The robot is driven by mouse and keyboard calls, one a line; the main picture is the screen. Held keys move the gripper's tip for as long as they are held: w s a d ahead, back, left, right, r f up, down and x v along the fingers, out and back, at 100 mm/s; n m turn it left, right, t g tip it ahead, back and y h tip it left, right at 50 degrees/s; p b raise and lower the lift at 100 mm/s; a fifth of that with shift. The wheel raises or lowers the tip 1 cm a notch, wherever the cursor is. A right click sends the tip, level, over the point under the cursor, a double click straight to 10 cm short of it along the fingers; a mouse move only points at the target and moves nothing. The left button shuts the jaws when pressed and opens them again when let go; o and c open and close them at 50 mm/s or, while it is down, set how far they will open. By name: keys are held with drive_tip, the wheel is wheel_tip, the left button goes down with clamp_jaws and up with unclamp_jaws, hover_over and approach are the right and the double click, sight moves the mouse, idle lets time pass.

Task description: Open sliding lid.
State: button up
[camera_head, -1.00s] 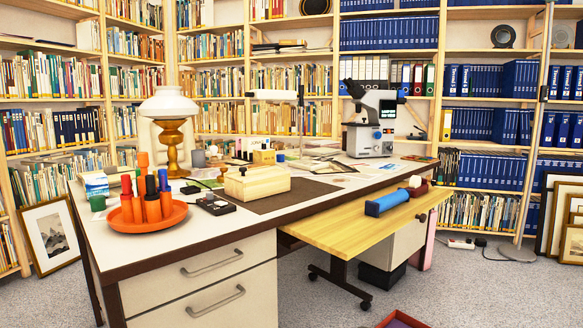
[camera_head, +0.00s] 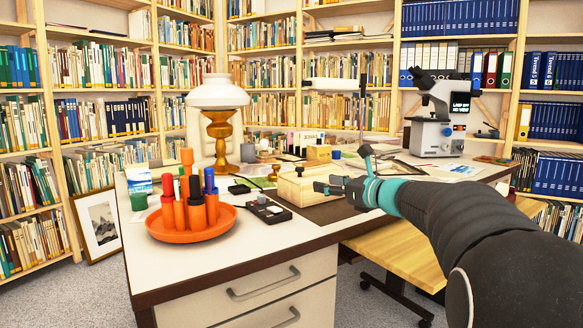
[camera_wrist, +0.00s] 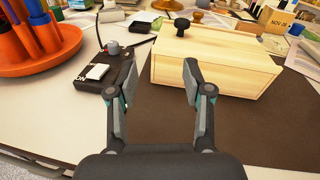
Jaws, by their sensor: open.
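A pale wooden box (camera_head: 298,190) with a flat lid sits on the dark mat of the desk; its lid looks closed. In the wrist view the box (camera_wrist: 215,70) fills the upper right, and a small dark knob (camera_wrist: 182,27) stands on the lid near its left end. My gripper (camera_head: 324,187) is at the near right side of the box in the head view, partly covering it. In the wrist view my gripper (camera_wrist: 149,84) is open and empty, its right fingertip in front of the box's near face. I cannot tell whether that fingertip touches the box.
A black switch box (camera_wrist: 106,70) lies left of the wooden box, near my left finger. An orange tray (camera_head: 160,228) with several upright cylinders stands further left. A microscope (camera_head: 438,125) and a lamp (camera_head: 217,100) stand further back. Dark mat (camera_wrist: 240,125) in front of the box is clear.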

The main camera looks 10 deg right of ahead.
sight(302, 168)
drive_tip(key=w+d, duration=0.1)
drive_tip(key=w+d+m+t, duration=0.1)
drive_tip(key=shift+w+r+m, duration=0.3)
drive_tip(key=shift+r, duration=0.1)
drive_tip(key=shift+w+a+r, duration=0.1)
drive_tip(key=shift+w+a, duration=0.05)
drive_tip(key=shift+w, duration=0.2)
drive_tip(key=x, duration=1.2)
drive_tip(key=shift+w+a, duration=0.2)
drive_tip(key=shift+w, duration=0.2)
clamp_jaws()
